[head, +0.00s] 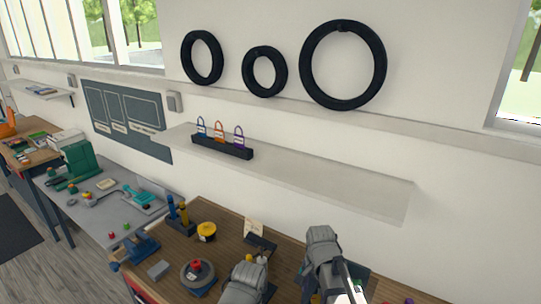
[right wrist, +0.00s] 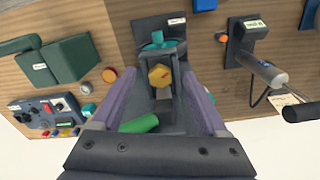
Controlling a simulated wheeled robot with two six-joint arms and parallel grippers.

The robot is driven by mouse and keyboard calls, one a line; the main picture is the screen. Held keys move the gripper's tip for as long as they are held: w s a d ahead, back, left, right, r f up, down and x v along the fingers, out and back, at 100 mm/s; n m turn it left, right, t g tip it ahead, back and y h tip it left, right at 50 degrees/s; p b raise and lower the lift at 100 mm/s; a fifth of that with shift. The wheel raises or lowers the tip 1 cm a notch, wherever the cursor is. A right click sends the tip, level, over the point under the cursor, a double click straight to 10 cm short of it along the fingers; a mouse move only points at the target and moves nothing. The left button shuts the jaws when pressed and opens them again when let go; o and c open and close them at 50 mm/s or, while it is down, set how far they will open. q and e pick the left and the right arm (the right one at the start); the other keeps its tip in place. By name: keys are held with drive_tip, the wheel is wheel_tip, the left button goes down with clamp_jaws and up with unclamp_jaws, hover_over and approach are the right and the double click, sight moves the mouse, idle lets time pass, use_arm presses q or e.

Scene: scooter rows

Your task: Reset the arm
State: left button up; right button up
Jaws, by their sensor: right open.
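My right gripper (right wrist: 160,76) shows in the right wrist view with its two lavender fingers spread apart. Between and below the fingers is a dark grey fixture with a teal knob (right wrist: 157,40) and a yellow hexagonal piece (right wrist: 159,75). A green cylinder (right wrist: 138,123) lies near the base of the fingers. I cannot tell whether anything touches them. In the head view, two grey links of my arms reach over the wooden workbench (head: 225,246) at the bottom. My left gripper does not show.
A pale shelf (head: 330,182) above the bench bears a dark rack (head: 222,149) with coloured padlocks. Several black tyres, one large (head: 374,92), stand on the ledge above. A green box (right wrist: 70,60), a control box (right wrist: 35,112) and a metal cylinder (right wrist: 262,70) surround the right gripper.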

use_arm(q)
wheel_tip(320, 180, down, 21)
drive_tip(key=b, duration=1.8)
drive_tip(key=shift+r, duration=0.2)
use_arm(e)
drive_tip(key=s+a+f+n, duration=0.2)
drive_tip(key=s+f+n, duration=0.2)
drive_tip(key=f, duration=0.2)
drive_tip(key=s+a+f+n, duration=0.3)
drive_tip(key=s+f+n, duration=0.1)
drive_tip(key=f, duration=0.3)
drive_tip(key=s+a+f+n+h, duration=0.1)
drive_tip(key=s+a+f+n, duration=0.2)
drive_tip(key=f, duration=0.4)
drive_tip(key=s+n, duration=0.1)
drive_tip(key=n, duration=0.1)
drive_tip(key=shift+a+f+n, duration=0.15)
drive_tip(key=shift+f+n, duration=0.05)
drive_tip(key=shift+n, duration=0.1)
drive_tip(key=shift+s, duration=0.1)
